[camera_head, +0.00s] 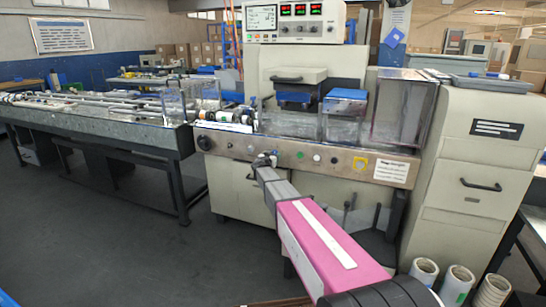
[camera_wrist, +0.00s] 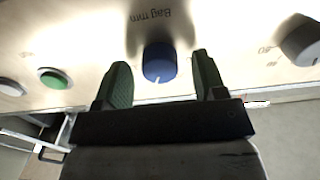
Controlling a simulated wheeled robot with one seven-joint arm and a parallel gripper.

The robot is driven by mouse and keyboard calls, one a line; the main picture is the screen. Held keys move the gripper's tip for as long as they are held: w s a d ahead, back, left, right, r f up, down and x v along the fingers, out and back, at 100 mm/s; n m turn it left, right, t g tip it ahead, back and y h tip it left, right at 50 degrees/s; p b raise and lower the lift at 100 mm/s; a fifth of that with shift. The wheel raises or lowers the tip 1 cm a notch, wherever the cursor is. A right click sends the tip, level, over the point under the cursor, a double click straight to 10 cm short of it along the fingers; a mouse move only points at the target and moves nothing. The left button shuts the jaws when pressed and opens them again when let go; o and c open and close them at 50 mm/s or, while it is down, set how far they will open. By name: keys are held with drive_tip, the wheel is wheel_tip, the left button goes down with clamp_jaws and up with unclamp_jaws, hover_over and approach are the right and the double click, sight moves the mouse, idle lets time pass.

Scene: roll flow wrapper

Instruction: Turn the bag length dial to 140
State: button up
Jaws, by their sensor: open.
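The bag length dial is a round blue knob (camera_wrist: 159,62) with a white pointer line, on the beige machine panel. The lettering "Bag mm" shows upside down beside it in the wrist view. My gripper (camera_wrist: 156,82) is open, with one green-padded finger on each side of the dial and gaps between fingers and knob. Whether the fingertips reach past the knob's face cannot be told. In the head view my gripper (camera_head: 265,159) is at the machine's front panel and hides the dial. The scale numbers near the dial are not readable.
A green button (camera_wrist: 53,77) and a grey button (camera_wrist: 10,87) lie left of the dial in the wrist view. A grey knob (camera_wrist: 301,45) lies to its right. The wrapper's front panel (camera_head: 340,165) carries several controls. A grey cabinet (camera_head: 470,170) stands at right.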

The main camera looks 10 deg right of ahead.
drive_tip(key=shift+w+d, duration=0.15)
drive_tip(key=shift+w, duration=0.05)
drive_tip(key=c, duration=0.9)
drive_tip(key=shift+n, duration=0.4)
drive_tip(key=n, duration=1.9)
drive_tip(key=shift+s+r, duration=0.1)
